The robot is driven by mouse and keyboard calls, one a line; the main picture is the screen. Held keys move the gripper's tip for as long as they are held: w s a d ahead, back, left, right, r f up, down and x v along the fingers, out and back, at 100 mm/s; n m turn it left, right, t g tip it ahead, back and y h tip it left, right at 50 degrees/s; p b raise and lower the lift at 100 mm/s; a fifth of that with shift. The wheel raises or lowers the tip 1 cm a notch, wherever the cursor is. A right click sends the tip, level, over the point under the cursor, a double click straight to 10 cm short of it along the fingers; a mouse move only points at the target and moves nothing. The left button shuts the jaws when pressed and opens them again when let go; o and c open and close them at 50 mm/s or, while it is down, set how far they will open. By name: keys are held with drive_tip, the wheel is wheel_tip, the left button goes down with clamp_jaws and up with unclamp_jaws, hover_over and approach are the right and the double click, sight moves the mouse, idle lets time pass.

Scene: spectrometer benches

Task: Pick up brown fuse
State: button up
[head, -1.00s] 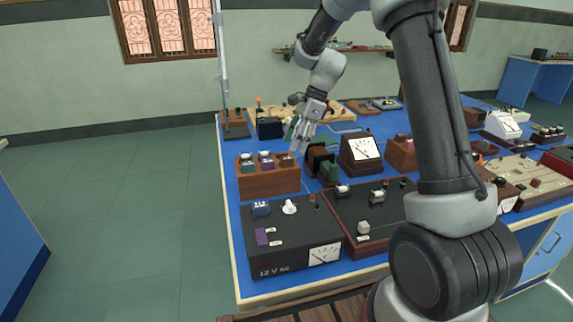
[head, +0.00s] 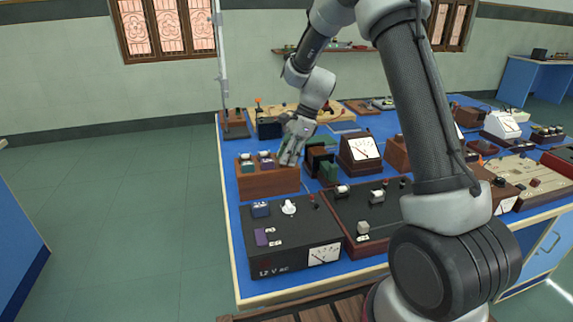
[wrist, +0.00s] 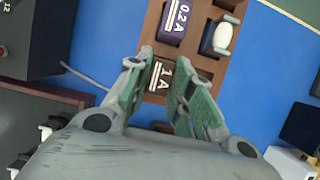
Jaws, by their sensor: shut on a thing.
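The brown fuse (wrist: 160,76), labelled 1 A, sits at the end of a wooden fuse block (wrist: 206,64) in the wrist view. My gripper (wrist: 165,62) has its green-padded fingers on either side of the fuse and is shut on it. In the head view my gripper (head: 287,161) reaches down at the right end of the wooden block (head: 268,184) and hides the brown fuse. The fuse looks still at its place in the block; I cannot tell whether it is lifted at all.
A purple 0.2 A fuse (wrist: 175,22) and a dark fuse with a white top (wrist: 220,38) sit close by in the block. A black 12 V ac supply (head: 290,245) stands in front. A brown stand with green parts (head: 322,165) is just right of my gripper.

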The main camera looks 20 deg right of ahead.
wheel_tip(320, 180, up, 13)
idle(0.9)
